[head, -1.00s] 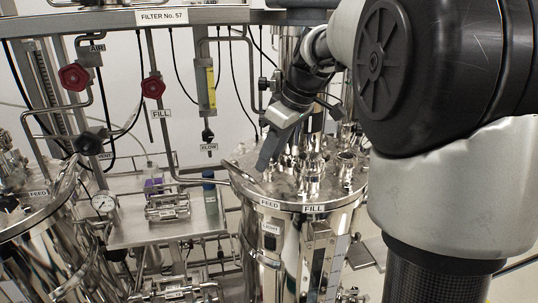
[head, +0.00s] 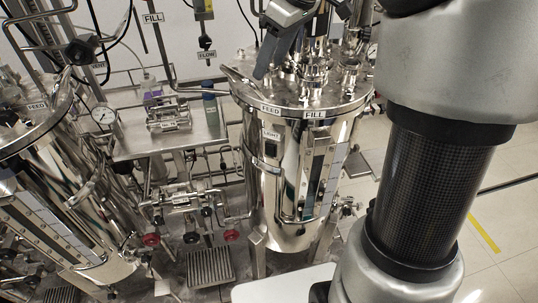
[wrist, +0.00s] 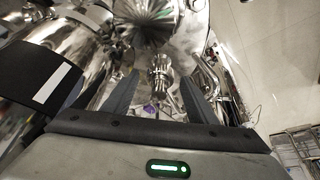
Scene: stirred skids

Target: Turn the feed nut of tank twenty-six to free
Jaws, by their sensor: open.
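A polished steel tank (head: 285,185) stands in the middle of the head view, with FEED (head: 270,109) and FILL (head: 314,114) labels on its lid rim. No tank number is readable. My gripper (head: 264,68) is over the lid's left part, behind the FEED label; only part of it shows at the top edge. In the wrist view my gripper (wrist: 156,90) is open, its two dark fingers on either side of a ribbed metal fitting (wrist: 158,72). The fitting appears apart from both fingers. I cannot tell whether it is the feed nut.
A second steel tank (head: 75,205) with its own FEED label stands at the left. Pipes and valves crowd below. Open floor (head: 500,190) lies at the right.

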